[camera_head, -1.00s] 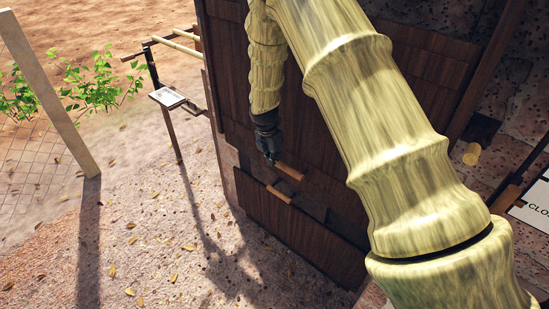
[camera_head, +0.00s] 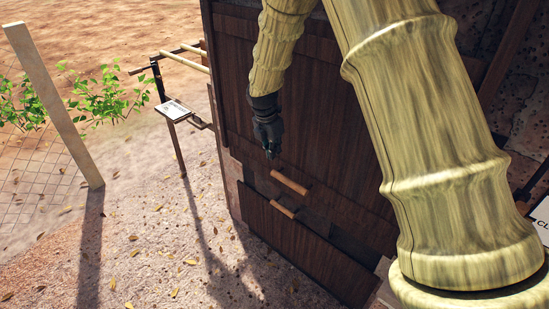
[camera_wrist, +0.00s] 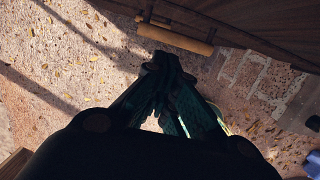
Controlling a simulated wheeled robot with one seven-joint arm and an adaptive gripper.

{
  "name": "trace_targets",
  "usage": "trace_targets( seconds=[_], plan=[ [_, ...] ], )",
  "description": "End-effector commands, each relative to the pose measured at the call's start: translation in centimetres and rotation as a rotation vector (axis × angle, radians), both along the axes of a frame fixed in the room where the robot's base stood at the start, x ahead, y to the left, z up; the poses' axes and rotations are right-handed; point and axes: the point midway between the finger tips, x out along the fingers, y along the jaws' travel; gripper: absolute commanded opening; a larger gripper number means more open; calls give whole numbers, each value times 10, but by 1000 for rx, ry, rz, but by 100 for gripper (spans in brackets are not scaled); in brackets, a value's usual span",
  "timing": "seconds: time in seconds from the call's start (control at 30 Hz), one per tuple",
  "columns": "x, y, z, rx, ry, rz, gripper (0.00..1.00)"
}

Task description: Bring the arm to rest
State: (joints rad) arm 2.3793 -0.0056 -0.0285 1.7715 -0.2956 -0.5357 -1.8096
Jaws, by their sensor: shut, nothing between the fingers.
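My arm comes down from the top of the head view, and my black gripper (camera_head: 270,152) hangs pointing downward in front of a dark wooden cabinet front (camera_head: 320,110). Its fingers are shut with nothing between them. It is above and to the left of an upper wooden bar handle (camera_head: 290,182), apart from it in the picture. A lower bar handle (camera_head: 284,209) sits on the panel below. In the wrist view the closed fingertips (camera_wrist: 163,62) point toward the ground, with one bar handle (camera_wrist: 175,36) just beyond them.
A small stand with a white card (camera_head: 173,111) and wooden rails (camera_head: 185,58) are left of the cabinet. A pale post (camera_head: 55,105) with mesh and green plants (camera_head: 105,100) stand farther left. Leaf-strewn ground (camera_head: 150,240) lies open at the front left.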

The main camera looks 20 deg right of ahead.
Motion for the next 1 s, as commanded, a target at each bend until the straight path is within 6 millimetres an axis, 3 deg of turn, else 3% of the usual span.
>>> trace_targets(
  seconds=[0.27, 0.37, 0.47, 0.7, 1.0],
  plan=[
    [-2, 1, 4, 2, 0, -5, 0],
    [-10, 4, -14, 18, 0, -46, 0],
    [-29, 9, -50, 50, -4, -145, 0],
    [-109, 27, -161, 154, -17, -532, 0],
    [-242, 44, -265, 232, -25, -1101, 0]
  ],
)
